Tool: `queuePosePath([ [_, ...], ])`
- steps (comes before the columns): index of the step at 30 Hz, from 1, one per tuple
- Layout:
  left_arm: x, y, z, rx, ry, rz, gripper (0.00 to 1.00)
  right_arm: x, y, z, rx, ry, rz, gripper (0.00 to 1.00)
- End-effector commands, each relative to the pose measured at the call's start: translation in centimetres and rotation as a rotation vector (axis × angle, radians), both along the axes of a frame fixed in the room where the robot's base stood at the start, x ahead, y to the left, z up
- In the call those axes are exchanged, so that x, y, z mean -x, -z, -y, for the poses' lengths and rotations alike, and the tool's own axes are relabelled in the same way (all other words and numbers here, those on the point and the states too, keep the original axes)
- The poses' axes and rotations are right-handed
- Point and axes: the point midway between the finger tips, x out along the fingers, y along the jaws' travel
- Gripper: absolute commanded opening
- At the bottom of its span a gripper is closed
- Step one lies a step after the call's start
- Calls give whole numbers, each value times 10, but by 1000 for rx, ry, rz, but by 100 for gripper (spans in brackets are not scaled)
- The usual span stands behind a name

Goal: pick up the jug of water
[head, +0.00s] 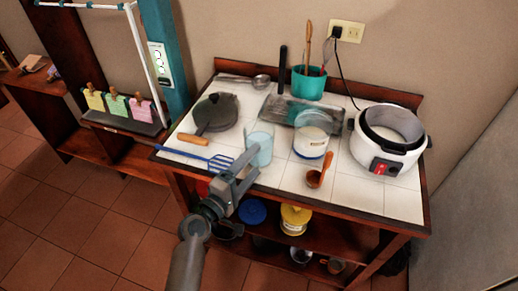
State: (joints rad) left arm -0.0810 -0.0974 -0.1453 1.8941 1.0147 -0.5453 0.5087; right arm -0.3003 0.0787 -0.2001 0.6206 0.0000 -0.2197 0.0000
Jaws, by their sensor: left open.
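A pale blue, translucent jug (263,146) stands upright near the front edge of the white tiled counter. My left gripper (249,161) is open at the jug's front left side. Its fingers overlap the jug's lower left part in the picture, and I cannot tell whether they touch it. The water inside the jug is hard to make out. My right gripper is not in view.
A blue spatula (219,162) lies left of the jug. A dark lidded pan (215,111), teal utensil holder (308,84) and rice cooker (388,142) stand around.

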Motion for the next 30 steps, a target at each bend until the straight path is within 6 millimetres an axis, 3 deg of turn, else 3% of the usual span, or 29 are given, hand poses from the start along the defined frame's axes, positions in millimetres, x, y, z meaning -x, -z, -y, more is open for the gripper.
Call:
queuePosePath([
  [5,0,0,0,0,0,0,75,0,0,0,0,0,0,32],
  [12,0,-2,0,1,-1,3,25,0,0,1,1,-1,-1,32],
  [30,0,-6,0,0,-1,2,25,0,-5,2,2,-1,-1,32],
])
